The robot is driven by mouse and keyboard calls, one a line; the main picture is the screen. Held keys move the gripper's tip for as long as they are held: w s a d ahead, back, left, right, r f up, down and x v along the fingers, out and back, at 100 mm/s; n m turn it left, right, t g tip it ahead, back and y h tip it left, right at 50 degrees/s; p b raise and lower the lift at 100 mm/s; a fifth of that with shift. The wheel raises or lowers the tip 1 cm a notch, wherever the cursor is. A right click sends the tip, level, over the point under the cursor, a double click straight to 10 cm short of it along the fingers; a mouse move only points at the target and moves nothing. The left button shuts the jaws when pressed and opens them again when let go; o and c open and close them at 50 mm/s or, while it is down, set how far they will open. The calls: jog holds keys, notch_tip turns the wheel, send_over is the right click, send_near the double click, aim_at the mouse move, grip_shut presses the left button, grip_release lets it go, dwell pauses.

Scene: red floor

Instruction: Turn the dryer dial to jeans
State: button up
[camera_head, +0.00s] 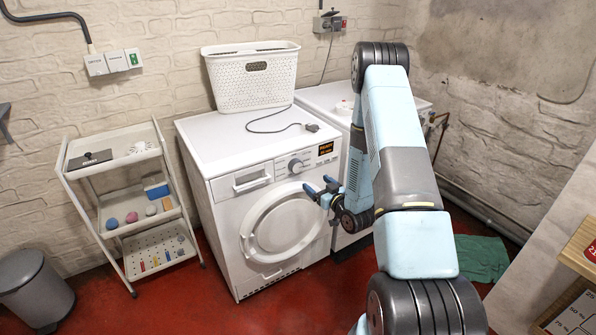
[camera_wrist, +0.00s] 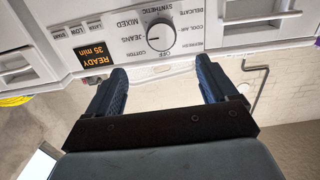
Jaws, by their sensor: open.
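The white dryer (camera_head: 225,235) stands against the back wall, its panel facing me. Its round dial (camera_head: 296,166) is on the upper front, left of the lit display. In the wrist view, which is upside down, the dial (camera_wrist: 160,35) is ringed by labels such as OFF, COTTON, JEANS, MIXED, SYNTHETIC and DELICATE. A short dark mark on the dial appears to be on its JEANS side, but it is too small to be sure. My gripper (camera_head: 321,187) is open and empty, below and right of the dial. Its blue fingers (camera_wrist: 161,68) are apart from the dial.
The orange display (camera_wrist: 95,56) reads READY 35 min. A white basket (camera_head: 228,86) and a dark cable (camera_head: 268,128) lie on top of the machine. A second white machine (camera_head: 325,97) is behind my arm. A white shelf cart (camera_head: 120,195) stands left; red floor is open in front.

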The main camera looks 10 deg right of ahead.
aim_at(298, 169)
jog(key=x, duration=1.3)
jog(key=shift+a+f, duration=0.15)
jog(key=shift+f, duration=0.1)
jog(key=c, duration=1)
